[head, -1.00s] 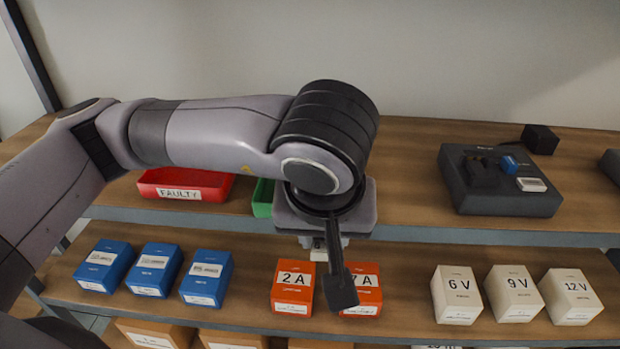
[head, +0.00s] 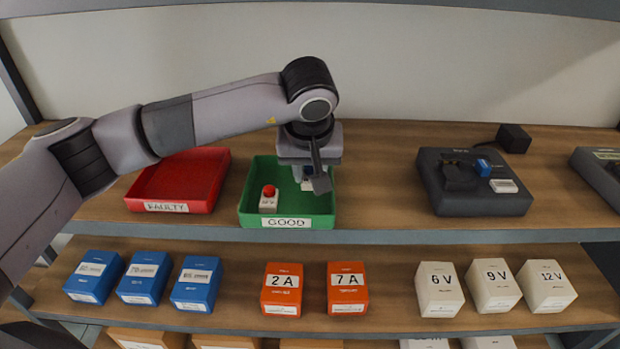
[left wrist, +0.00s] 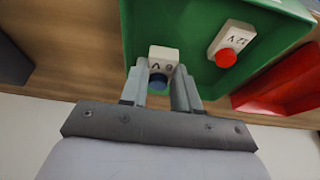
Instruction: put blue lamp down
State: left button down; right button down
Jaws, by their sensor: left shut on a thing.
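My left gripper (left wrist: 160,84) is shut on the blue lamp (left wrist: 163,55), a small white block with a blue cap. In the head view the gripper (head: 308,178) is over the right part of the green tray marked GOOD (head: 287,223), and hides most of the lamp. I cannot tell whether the lamp touches the tray floor. A red-capped white lamp (head: 268,198) stands in the left part of this tray. It also shows in the left wrist view (left wrist: 231,43), apart from the blue lamp. My right gripper is not in view.
The red tray marked FAULTY (head: 182,180) is left of the green tray and looks empty. A dark test device (head: 478,200) stands to the right on the same shelf. Blue, orange and white boxes line the shelf below. Bare shelf lies between green tray and device.

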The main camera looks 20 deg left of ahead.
pick_arm(q)
notch_tip(320, 180, down, 2)
jog(key=shift+f, duration=0.5)
jog(key=c, duration=1.1)
grip_release()
jog(key=shift+r, duration=0.1)
jog(key=shift+r+p, duration=0.25)
jog(key=shift+p, duration=0.05)
jog(key=b+v, duration=0.1)
jog(key=v, duration=1)
jog(key=shift+s+r+b, duration=0.3)
jog(key=shift+d, duration=0.1)
